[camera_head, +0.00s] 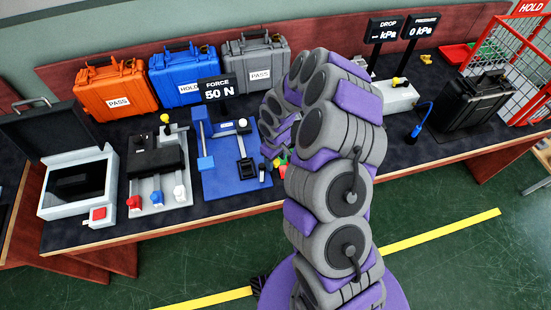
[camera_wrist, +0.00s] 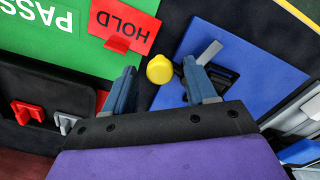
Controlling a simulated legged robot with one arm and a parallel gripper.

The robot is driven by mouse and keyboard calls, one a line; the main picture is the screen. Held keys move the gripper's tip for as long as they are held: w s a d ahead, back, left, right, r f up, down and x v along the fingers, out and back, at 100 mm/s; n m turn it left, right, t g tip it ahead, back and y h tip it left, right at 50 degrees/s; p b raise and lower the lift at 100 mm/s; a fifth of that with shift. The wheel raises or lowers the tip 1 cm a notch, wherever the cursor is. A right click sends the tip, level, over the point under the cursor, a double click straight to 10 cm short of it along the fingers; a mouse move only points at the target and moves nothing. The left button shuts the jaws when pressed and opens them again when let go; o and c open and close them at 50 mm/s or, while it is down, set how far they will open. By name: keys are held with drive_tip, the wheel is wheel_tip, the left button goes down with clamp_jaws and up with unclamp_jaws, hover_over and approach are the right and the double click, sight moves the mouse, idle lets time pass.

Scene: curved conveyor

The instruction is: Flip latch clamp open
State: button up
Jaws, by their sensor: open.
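The blue board (camera_head: 215,184) lies on the dark bench left of my arm, with a black clamp part (camera_head: 246,170) near its right side. In the wrist view the blue board (camera_wrist: 262,78) fills the right side. A grey lever (camera_wrist: 209,52) on it stands next to black clamp parts, partly hidden by my right finger. A yellow knob (camera_wrist: 160,69) shows between my fingertips; I cannot tell what it is attached to or whether a finger touches it. My gripper (camera_wrist: 159,64) is open. In the head view my own arm hides most of the gripper.
A green PASS panel (camera_wrist: 70,45) with a red HOLD tag (camera_wrist: 124,28) lies left of my fingers. A black box with red and grey parts (camera_wrist: 25,112) is further left. A FORCE 50 N display (camera_head: 216,91) stands behind the board; cases line the bench's back.

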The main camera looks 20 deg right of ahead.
drive_tip(key=shift+c, duration=0.4)
drive_tip(key=c, duration=1)
drive_tip(key=shift+o, duration=0.2)
drive_tip(key=shift+w+r+n+p, duration=0.2)
drive_tip(key=shift+n+p, duration=0.5)
drive_tip(key=shift+p, duration=0.35)
drive_tip(key=shift+w+f+n+p, duration=0.2)
drive_tip(key=shift+w+n+p, duration=0.25)
drive_tip(key=shift+n, duration=0.35)
drive_tip(key=o, duration=1)
drive_tip(key=shift+o, duration=0.2)
